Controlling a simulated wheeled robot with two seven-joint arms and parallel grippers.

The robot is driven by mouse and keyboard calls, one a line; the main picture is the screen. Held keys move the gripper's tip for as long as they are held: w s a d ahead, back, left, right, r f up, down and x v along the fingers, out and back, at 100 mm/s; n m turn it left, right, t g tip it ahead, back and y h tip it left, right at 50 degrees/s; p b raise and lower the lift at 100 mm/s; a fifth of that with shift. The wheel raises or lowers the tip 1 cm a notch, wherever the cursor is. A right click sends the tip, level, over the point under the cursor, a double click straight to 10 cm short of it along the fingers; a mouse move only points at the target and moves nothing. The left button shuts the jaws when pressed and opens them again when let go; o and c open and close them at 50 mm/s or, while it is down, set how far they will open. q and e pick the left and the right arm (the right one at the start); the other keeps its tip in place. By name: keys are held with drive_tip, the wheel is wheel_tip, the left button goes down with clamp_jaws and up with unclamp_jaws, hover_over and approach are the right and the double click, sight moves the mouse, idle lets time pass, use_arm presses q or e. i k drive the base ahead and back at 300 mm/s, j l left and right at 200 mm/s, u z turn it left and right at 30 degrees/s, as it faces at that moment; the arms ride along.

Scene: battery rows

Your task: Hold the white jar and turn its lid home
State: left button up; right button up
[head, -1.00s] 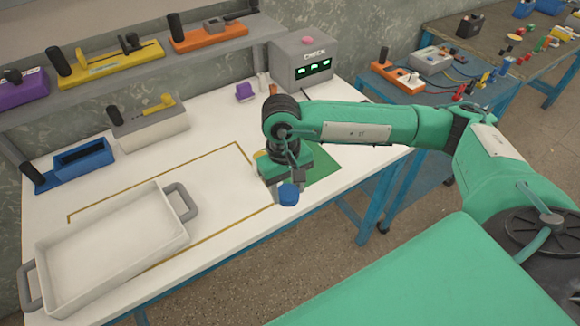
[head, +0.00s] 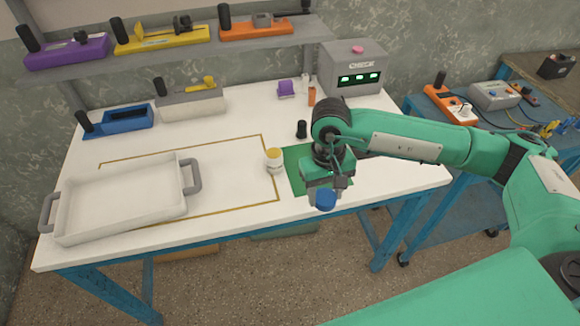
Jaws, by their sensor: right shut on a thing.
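The white jar (head: 275,166) stands upright on the white table, at the left edge of the green mat, with a yellow top. My right gripper (head: 325,190) is over the front part of the green mat, to the right of the jar and apart from it. It points down and is shut on a round blue piece (head: 325,201) that looks like a lid. The fingertips are partly hidden by the gripper body. My left gripper is not in view.
A grey CHECK box (head: 352,72) stands at the back right.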

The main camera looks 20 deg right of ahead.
sight(274, 156)
drive_tip(key=k+l+u, duration=0.1)
drive_tip(key=l, duration=0.25)
drive_tip(key=k+l+u, duration=0.15)
drive_tip(key=l, duration=0.2)
drive_tip(key=k+l+u, duration=0.1)
drive_tip(key=l, duration=0.25)
drive_tip(key=k+l+u, duration=0.15)
drive_tip(key=k+l, duration=0.15)
